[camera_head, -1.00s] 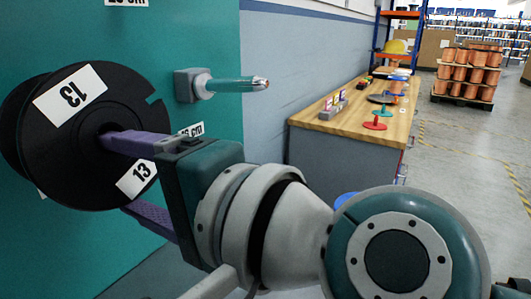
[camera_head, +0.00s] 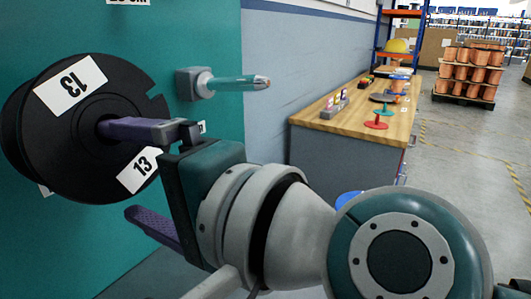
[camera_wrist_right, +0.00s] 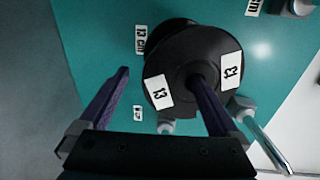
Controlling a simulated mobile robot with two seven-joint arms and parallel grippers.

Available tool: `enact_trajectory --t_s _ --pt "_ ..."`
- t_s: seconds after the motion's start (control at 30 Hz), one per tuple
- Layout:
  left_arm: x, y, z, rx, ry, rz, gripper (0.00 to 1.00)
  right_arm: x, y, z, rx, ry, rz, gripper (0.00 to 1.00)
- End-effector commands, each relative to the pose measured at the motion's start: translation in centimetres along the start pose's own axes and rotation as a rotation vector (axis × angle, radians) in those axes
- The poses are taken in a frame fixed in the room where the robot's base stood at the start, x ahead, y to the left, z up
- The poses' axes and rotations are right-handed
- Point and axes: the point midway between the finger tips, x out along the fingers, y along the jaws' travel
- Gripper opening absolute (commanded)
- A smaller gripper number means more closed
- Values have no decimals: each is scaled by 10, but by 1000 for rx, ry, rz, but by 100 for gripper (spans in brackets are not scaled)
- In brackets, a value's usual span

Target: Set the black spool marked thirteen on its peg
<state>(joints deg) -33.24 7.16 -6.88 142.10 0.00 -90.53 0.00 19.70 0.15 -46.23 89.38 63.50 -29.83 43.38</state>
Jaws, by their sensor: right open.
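The black spool (camera_head: 75,150) with white labels marked 13 is at the teal panel, on the left in the head view. It also shows in the right wrist view (camera_wrist_right: 180,55), near a panel label that appears to read 13 cm (camera_wrist_right: 140,39). Its peg is hidden, so I cannot tell how it is seated. My right gripper (camera_head: 118,168) is open. In the right wrist view (camera_wrist_right: 160,76), one finger reaches to the spool's centre opening; the other is outside the rim, clear of it. My left gripper is not in view.
A wooden-topped workbench (camera_head: 340,118) with small coloured parts stands beyond. A pallet of copper spools (camera_head: 466,75) is farther back.

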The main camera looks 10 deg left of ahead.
Motion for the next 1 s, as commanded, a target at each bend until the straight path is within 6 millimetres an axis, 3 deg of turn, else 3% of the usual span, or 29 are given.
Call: enact_trajectory --t_s 0.17,0.4,0.6,1.0 --pt "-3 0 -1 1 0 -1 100 -17 -1 -1 0 3 -2 100" --pt "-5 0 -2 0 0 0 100 -66 1 0 0 2 1 100" --pt "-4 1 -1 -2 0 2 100 -93 0 0 -1 1 0 100" --pt "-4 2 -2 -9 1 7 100 -99 -1 0 0 1 -3 100"
